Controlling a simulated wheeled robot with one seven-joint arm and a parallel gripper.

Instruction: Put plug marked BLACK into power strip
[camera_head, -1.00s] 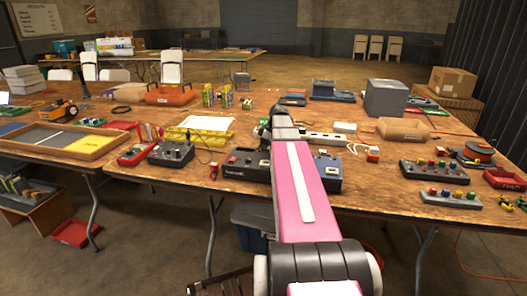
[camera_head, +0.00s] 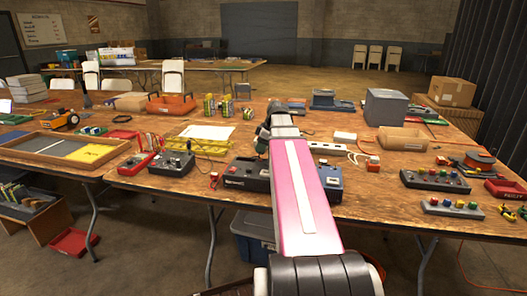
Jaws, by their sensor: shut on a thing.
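The white power strip (camera_head: 328,148) lies on the wooden table just right of my arm's far end, and my arm hides its left end. A white cord runs by its right end. My gripper (camera_head: 263,138) is at the far end of my pink arm, left of the strip and apart from it in the picture. It is small, dark and partly hidden by the arm. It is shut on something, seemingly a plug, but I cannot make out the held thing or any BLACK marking.
Dark control boxes (camera_head: 245,174) stand at the near edge, beside and partly behind my arm. A yellow rack (camera_head: 200,147) lies left of the gripper. A white-and-orange block (camera_head: 373,163), a tan bin (camera_head: 401,138) and a grey box (camera_head: 386,107) stand right of the strip.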

